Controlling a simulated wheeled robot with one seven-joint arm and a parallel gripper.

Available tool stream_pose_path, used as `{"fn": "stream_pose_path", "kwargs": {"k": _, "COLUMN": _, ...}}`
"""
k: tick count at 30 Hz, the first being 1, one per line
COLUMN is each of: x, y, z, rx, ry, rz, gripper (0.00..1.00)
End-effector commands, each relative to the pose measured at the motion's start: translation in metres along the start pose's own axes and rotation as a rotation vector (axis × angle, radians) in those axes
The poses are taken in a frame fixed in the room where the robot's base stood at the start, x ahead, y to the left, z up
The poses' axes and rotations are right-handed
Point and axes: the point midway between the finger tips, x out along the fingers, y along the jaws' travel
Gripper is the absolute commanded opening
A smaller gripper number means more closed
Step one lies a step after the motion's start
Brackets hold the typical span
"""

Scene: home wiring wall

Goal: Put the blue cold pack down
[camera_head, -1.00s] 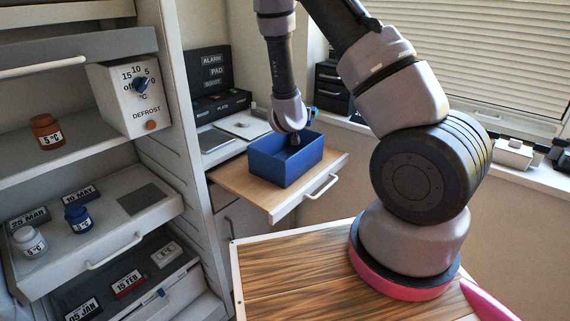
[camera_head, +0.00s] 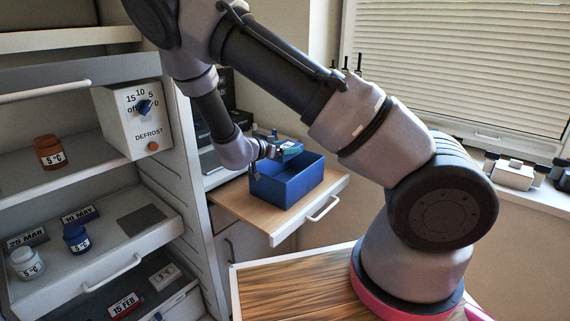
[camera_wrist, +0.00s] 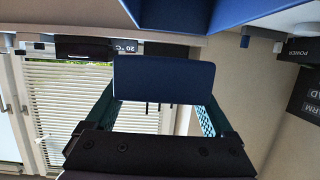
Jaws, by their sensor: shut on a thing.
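The blue cold pack (camera_wrist: 163,80) is a flat dark blue block in the middle of the wrist view. The teal fingers of my gripper (camera_wrist: 163,100) stand on either side of it, shut on it. In the head view my gripper (camera_head: 283,150) is tilted sideways at the back left rim of an open blue bin (camera_head: 290,184), a little above it. The pack is small there and hard to tell from the fingers. The bin stands on a wooden pull-out board (camera_head: 240,208); its floor is partly hidden.
At left, a white unit has pulled-out shelves with an orange jar (camera_head: 50,152), a blue jar (camera_head: 76,238), a white jar (camera_head: 27,263) and date labels. A defrost dial box (camera_head: 138,120) stands on the upper shelf. A dark grey patch (camera_head: 141,219) on the middle shelf is bare.

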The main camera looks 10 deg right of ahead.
Motion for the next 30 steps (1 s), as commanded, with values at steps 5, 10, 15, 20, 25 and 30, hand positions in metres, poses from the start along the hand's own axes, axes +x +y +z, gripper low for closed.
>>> {"fn": "stream_pose_path", "kwargs": {"k": 5, "x": 0.008, "y": 0.000, "z": 0.022, "rx": -0.003, "ry": 0.003, "rz": 0.001, "gripper": 0.14}}
{"fn": "stream_pose_path", "kwargs": {"k": 10, "x": 0.013, "y": 0.000, "z": 0.041, "rx": -0.001, "ry": 0.001, "rz": 0.000, "gripper": 0.14}}
{"fn": "stream_pose_path", "kwargs": {"k": 15, "x": 0.013, "y": 0.000, "z": 0.042, "rx": 0.001, "ry": 0.000, "rz": 0.000, "gripper": 0.14}}
{"fn": "stream_pose_path", "kwargs": {"k": 20, "x": 0.014, "y": 0.000, "z": 0.043, "rx": 0.000, "ry": 0.001, "rz": 0.000, "gripper": 0.14}}
{"fn": "stream_pose_path", "kwargs": {"k": 25, "x": 0.015, "y": 0.000, "z": 0.048, "rx": 0.001, "ry": 0.001, "rz": -0.001, "gripper": 0.14}}
{"fn": "stream_pose_path", "kwargs": {"k": 30, "x": 0.017, "y": 0.000, "z": 0.053, "rx": 0.000, "ry": 0.001, "rz": -0.001, "gripper": 0.14}}
